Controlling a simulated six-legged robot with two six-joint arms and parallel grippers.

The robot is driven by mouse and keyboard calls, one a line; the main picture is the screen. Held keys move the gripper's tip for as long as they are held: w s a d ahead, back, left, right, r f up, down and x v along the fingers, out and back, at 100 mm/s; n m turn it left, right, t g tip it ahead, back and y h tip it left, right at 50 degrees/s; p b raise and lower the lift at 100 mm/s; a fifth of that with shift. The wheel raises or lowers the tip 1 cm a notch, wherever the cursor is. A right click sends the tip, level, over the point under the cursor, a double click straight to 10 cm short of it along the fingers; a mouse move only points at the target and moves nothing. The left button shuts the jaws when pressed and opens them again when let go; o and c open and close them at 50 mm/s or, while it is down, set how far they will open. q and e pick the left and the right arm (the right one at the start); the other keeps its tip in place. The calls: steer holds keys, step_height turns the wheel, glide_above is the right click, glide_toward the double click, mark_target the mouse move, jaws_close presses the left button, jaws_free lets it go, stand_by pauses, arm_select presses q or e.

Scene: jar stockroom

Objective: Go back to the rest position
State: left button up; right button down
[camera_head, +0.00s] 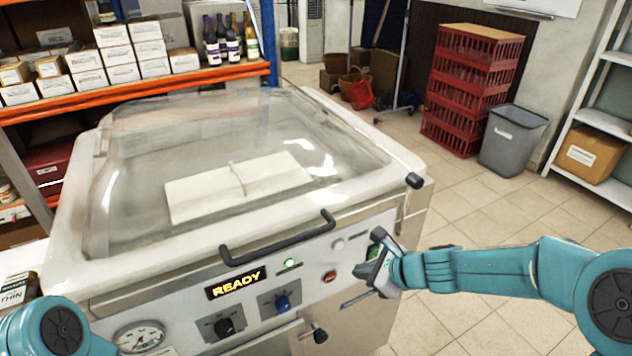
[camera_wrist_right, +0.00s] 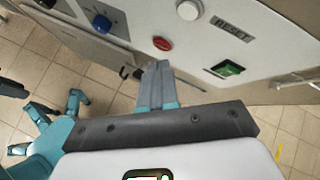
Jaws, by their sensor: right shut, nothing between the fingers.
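My right gripper (camera_head: 352,300) is in front of the machine's front panel, at its right end. Its fingers are together and hold nothing. The wrist view shows the closed fingers (camera_wrist_right: 155,82) pointing toward the panel, near a red button (camera_wrist_right: 162,44). I cannot tell whether they touch the panel. A teal part of my left arm shows at the lower left of the head view; my left gripper is out of view. The vacuum-packing machine (camera_head: 58,245) has its clear lid down over a pale packet (camera_head: 240,185). Its display (camera_head: 236,283) reads READY.
The panel has a black bar handle (camera_head: 278,238), a blue knob (camera_head: 282,303) and a green switch (camera_wrist_right: 228,68). Red crates (camera_head: 472,85) and a grey bin (camera_head: 512,140) stand behind, right. Orange shelving (camera_head: 140,86) is at the left. Floor is open at the right.

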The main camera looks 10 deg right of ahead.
steer(key=s+a+f+n+g+h, duration=0.1)
steer(key=s+a+f+n+g, duration=0.1)
steer(key=s+f+n, duration=0.9)
steer(key=s+a+f+n+g, duration=0.3)
steer(key=s+f+n+g, duration=0.2)
steer(key=s+f+n, duration=0.6)
steer(key=s+f, duration=0.2)
steer(key=s, duration=0.1)
steer(key=shift+s+a+f+n+h, duration=0.2)
steer(key=shift+s+f+n+h, duration=0.1)
steer(key=shift+s+f+h, duration=0.1)
